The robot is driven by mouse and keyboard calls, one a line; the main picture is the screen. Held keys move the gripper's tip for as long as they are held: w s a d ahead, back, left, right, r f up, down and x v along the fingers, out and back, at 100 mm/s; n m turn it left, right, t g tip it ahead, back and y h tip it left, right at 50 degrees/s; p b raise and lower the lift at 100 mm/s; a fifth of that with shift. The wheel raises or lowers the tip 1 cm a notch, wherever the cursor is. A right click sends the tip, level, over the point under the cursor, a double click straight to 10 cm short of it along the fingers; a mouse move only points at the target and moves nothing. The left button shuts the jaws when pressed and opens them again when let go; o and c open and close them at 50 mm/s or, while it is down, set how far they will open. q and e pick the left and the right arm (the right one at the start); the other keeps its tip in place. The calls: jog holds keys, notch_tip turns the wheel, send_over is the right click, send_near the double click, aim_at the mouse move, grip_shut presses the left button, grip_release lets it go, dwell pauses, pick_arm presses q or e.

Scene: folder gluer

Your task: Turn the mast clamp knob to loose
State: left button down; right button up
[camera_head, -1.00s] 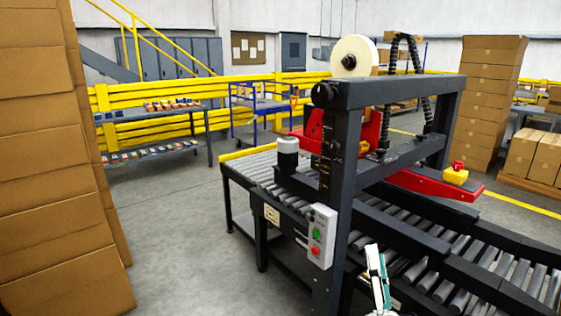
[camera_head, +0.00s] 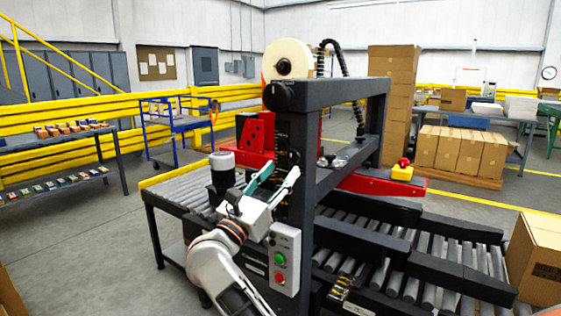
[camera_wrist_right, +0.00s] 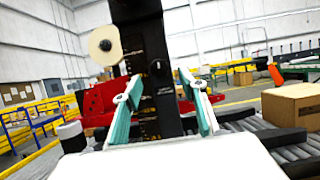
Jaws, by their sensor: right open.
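The machine's black mast (camera_head: 297,205) stands upright beside the roller conveyor. A small round black knob with a white mark (camera_wrist_right: 156,68) sits on the mast's face in the right wrist view, between my fingers in the picture. I take it to be the mast clamp knob; its loose and tight marks are too small to read. My right gripper (camera_head: 279,175) is open and empty in front of the mast, its teal-lined fingers pointing at it. In the right wrist view the gripper (camera_wrist_right: 160,80) shows both fingers apart, touching nothing visible. My left gripper is out of view.
A larger black knob (camera_head: 283,96) is at the mast's top. A grey button box (camera_head: 283,258) hangs below my right gripper. A black-and-white cylinder (camera_head: 222,168) stands left of it. A carton (camera_head: 537,258) sits at right.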

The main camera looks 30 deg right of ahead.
aim_at(291, 158)
jog(key=shift+x, duration=2.8)
jog(key=shift+w, duration=0.1)
